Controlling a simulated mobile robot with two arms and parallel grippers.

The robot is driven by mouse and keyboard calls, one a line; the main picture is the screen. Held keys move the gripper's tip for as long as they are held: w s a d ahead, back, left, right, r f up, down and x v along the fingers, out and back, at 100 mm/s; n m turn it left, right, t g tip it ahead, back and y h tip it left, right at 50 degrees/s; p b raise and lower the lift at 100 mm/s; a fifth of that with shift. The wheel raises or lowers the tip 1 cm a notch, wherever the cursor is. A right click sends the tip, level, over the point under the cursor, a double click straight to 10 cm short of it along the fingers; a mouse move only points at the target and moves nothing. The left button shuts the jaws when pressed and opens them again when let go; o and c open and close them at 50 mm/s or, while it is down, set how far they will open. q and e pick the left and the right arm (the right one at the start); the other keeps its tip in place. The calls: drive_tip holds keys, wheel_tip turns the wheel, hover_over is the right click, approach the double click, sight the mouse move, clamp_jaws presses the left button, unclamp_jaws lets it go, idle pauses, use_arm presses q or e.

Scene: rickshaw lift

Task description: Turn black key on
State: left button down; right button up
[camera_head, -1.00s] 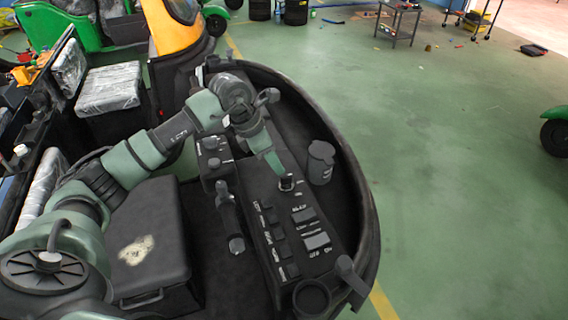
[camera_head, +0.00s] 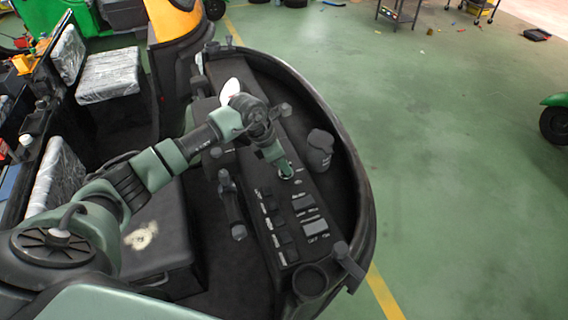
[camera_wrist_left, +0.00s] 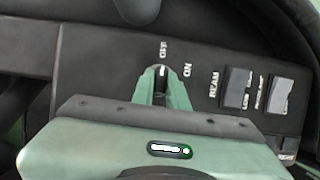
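The black key (camera_wrist_left: 162,77) is a small dark knob on the dark dashboard panel (camera_wrist_left: 100,55). Its white mark points up toward the OFF label in the left wrist view; the ON label is to its right. My left gripper (camera_wrist_left: 161,85) has its two green fingertips on either side of the key, close to it. Whether they press on it cannot be told. In the head view my left gripper (camera_head: 284,167) reaches down to the panel, and the key is mostly hidden at its fingertips. My right gripper is not in view.
Switches labelled BEAM (camera_wrist_left: 237,88) and others sit right of the key. A dark cup-like canister (camera_head: 319,150) stands close right of my gripper. A lever (camera_head: 231,205) is to its left. The curved black front rim (camera_head: 360,180) bounds the panel; green floor lies beyond.

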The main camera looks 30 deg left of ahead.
use_arm(q)
drive_tip(key=shift+w+f+m+b, duration=0.15)
drive_tip(key=shift+m+b, duration=0.15)
drive_tip(key=shift+b, duration=0.45)
drive_tip(key=m+g+b, duration=0.1)
drive_tip(key=m+b, duration=0.1)
drive_tip(key=b, duration=0.2)
drive_tip(key=m+g+h+b, duration=0.1)
drive_tip(key=m+b, duration=0.2)
drive_tip(key=b, duration=0.1)
drive_tip(key=m+g+b, duration=0.1)
drive_tip(key=m+b, duration=0.2)
drive_tip(key=b, duration=0.1)
drive_tip(key=shift+w+a+h, duration=0.1)
drive_tip(key=shift+w+h, duration=0.05)
drive_tip(key=shift+h, duration=0.15)
drive_tip(key=shift+m+g+b, duration=0.6)
drive_tip(key=shift+m+b, duration=0.55)
drive_tip(key=shift+m, duration=0.45)
drive_tip(key=shift+r, duration=0.2)
drive_tip(key=c, duration=1.4)
unclamp_jaws()
